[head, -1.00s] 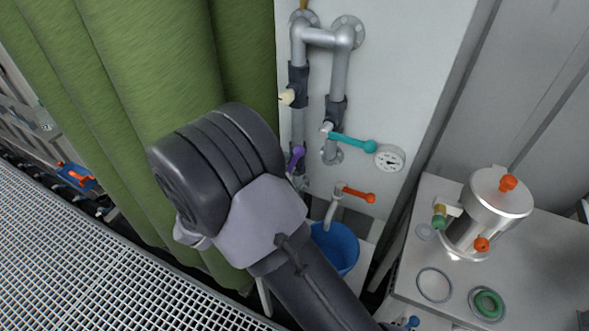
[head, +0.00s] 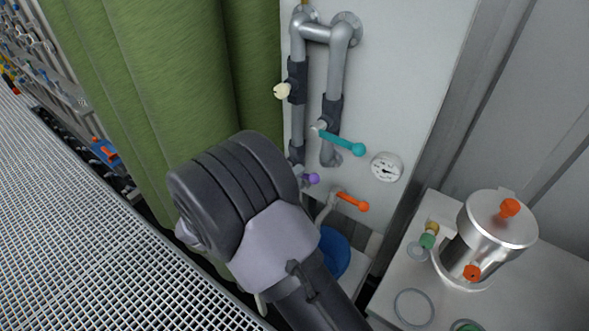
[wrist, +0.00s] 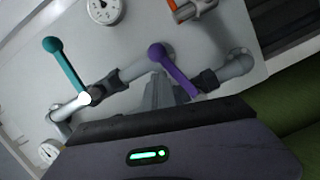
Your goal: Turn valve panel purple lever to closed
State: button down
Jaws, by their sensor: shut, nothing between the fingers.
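The purple lever (head: 312,179) is on the lower left pipe of the valve panel (head: 405,75), partly hidden by my arm in the head view. In the wrist view the purple lever (wrist: 177,72) lies across its grey pipe, roughly parallel to the teal lever (wrist: 65,68). My gripper (wrist: 158,92) is shut and empty; its grey fingers show just beside the purple lever, near its ball end. I cannot tell whether they touch it. In the head view my gripper is hidden behind my arm.
A blue bucket (head: 334,252) stands below. A green curtain (head: 185,75) hangs left. A table (head: 388,300) with a steel vessel (head: 497,240) stands right.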

jog(key=shift+s+d+f+m+b, duration=0.15)
jog(key=shift+d+f+m+b, duration=0.05)
jog(key=shift+f+m+b, duration=0.2)
jog(key=shift+s+d+f+m+b, duration=0.15)
jog(key=shift+f+m+b, duration=0.15)
jog(key=shift+f+b, duration=0.15)
jog(key=shift+r, duration=0.1)
